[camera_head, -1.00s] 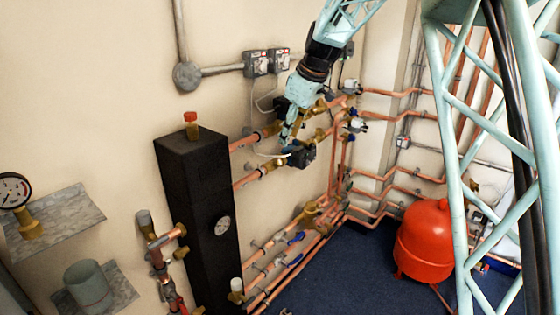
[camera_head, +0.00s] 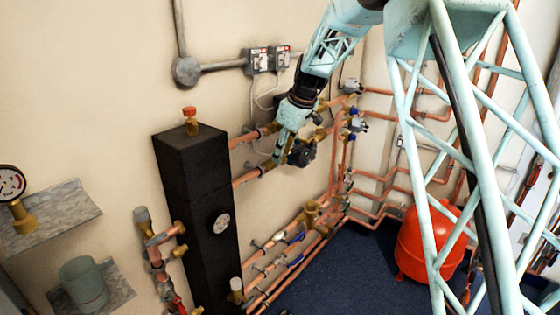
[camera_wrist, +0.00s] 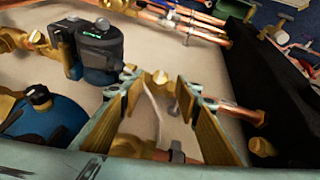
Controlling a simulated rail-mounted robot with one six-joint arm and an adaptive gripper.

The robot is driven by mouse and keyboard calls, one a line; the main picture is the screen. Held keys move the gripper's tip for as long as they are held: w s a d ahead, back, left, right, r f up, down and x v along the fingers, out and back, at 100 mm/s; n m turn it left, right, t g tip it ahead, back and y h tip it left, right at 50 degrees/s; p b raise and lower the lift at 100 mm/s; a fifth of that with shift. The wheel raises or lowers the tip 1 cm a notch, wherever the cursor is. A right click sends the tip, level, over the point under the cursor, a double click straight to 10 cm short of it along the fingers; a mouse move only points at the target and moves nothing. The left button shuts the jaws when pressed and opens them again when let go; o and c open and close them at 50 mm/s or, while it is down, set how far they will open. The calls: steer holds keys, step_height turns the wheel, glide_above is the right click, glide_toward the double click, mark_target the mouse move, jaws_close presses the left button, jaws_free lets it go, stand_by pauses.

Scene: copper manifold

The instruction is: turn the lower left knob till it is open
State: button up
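My gripper (camera_head: 277,162) is at the left part of the lower copper pipe, next to a brass valve (camera_head: 268,166). In the wrist view my gripper (camera_wrist: 158,84) has its two brown fingers spread apart. A small brass knob-like piece (camera_wrist: 160,77) shows in the gap, near the fingertips. I cannot tell whether the fingers touch it, or which way the knob is set. The arm hides part of the valve in the head view.
A black pump (camera_head: 301,153) sits right of the gripper and looms close in the wrist view (camera_wrist: 90,45). The tall black box (camera_head: 192,190) stands to the left. An upper copper pipe (camera_head: 243,139) runs above. Wall boxes (camera_head: 257,60) are higher up.

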steer(key=shift+x, duration=1.5)
steer(key=shift+c, duration=0.4)
steer(key=c, duration=0.8)
